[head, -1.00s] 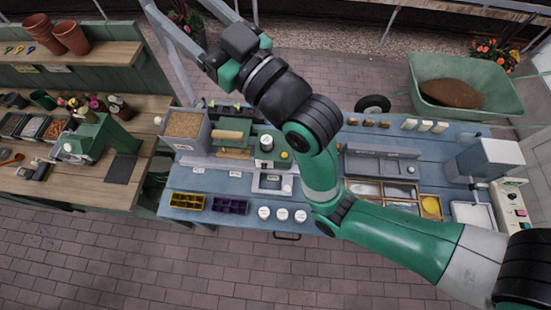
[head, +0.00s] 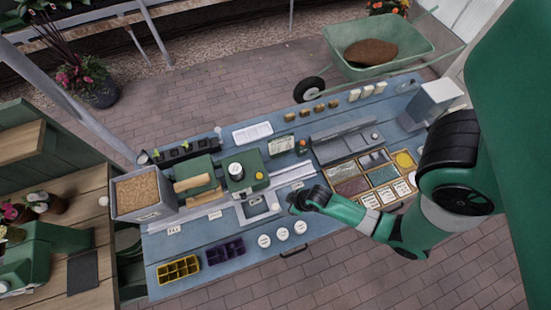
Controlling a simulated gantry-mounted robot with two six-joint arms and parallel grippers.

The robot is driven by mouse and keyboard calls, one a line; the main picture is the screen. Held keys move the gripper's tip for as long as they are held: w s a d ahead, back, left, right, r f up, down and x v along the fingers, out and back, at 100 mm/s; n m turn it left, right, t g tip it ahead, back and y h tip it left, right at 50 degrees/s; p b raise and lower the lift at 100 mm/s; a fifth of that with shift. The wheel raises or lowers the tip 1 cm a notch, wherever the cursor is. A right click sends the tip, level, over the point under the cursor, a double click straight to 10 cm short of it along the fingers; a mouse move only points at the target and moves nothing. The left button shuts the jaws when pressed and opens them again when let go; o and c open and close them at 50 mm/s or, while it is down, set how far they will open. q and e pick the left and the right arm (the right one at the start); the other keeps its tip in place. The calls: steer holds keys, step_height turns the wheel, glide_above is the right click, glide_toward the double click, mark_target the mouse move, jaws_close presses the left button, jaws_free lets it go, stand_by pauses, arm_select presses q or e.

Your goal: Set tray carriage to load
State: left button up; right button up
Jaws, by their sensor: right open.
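The tray carriage (head: 247,213) is a grey frame around a square opening, on the long grey rail (head: 190,215) along the blue bench, in front of the green machine (head: 243,172). A small pale knob shows at its right side. Small white labels stand along the rail; their words are too small to read surely. My right gripper (head: 296,203) is open and empty, low over the bench just right of the carriage, apart from it as far as I can tell. The wrist hides part of the bench behind. My left gripper is not in view.
A hopper of brown grain (head: 137,192) stands at the rail's left end. Yellow (head: 178,269) and purple (head: 225,250) cell trays and three white round discs (head: 282,234) lie along the front edge. A seed box (head: 350,187) sits right, partly behind my arm.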

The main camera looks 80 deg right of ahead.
steer(key=b, duration=0.4)
glide_above(276, 206)
steer(key=s, duration=0.2)
steer(key=f, duration=0.4)
steer(key=a+f, duration=0.1)
steer(key=f, duration=0.1)
steer(key=shift+s, duration=0.15)
steer(key=x, duration=0.2)
steer(key=b+x, duration=0.1)
steer(key=x, duration=0.1)
steer(key=shift+w+d+f, duration=0.15)
steer(key=shift+w, duration=0.2)
jaws_close()
